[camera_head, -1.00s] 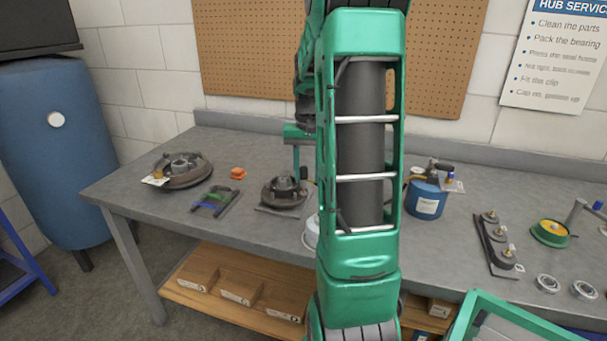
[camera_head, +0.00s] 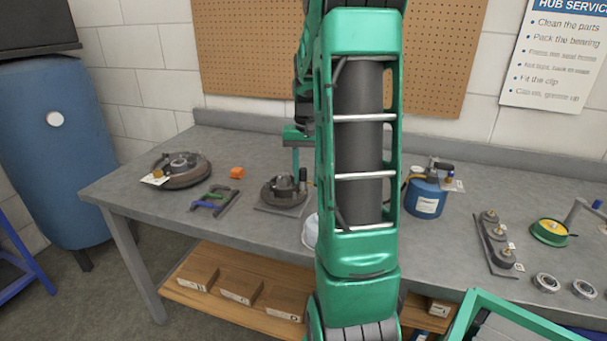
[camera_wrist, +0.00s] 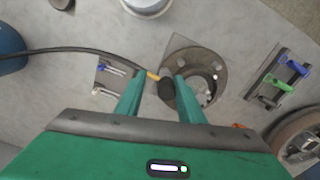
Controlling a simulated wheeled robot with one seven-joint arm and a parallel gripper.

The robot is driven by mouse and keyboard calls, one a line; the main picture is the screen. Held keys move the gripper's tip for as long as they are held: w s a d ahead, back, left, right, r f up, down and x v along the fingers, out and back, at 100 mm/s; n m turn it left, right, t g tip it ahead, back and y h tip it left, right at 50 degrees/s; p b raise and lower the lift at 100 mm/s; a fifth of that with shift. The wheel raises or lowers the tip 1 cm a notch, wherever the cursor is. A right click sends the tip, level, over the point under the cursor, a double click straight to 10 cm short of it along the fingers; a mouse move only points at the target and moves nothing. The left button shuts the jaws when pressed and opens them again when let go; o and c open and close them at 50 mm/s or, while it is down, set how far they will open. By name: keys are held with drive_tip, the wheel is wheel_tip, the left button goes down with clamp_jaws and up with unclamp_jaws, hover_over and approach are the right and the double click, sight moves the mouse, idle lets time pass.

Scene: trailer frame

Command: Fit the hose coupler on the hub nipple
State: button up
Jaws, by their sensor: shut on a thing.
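My gripper (camera_wrist: 160,76) is closed on the hose coupler (camera_wrist: 166,88), a dark cylinder with a brass-coloured end, seen between the green fingers in the wrist view. A black hose (camera_wrist: 85,50) runs left from it to a blue container (camera_wrist: 9,50). The hub (camera_wrist: 209,58) is a round grey flange with a raised centre, on a flat plate beside and partly behind the right finger. It also shows on the bench in the head view (camera_head: 284,188). I cannot make out the nipple, nor whether the coupler touches the hub. In the head view my arm hides most of the gripper.
A blue canister (camera_head: 425,197) stands right of my arm. A plate with several fittings (camera_head: 494,243) lies right.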

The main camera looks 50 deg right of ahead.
drive_tip(key=shift+s+f, duration=0.1)
drive_tip(key=shift+f, duration=0.55)
idle(1.6)
drive_tip(key=o, duration=1.2)
drive_tip(key=shift+a, duration=0.1)
drive_tip(key=shift+a+f, duration=0.1)
drive_tip(key=shift+a, duration=0.05)
drive_tip(key=c, duration=0.3)
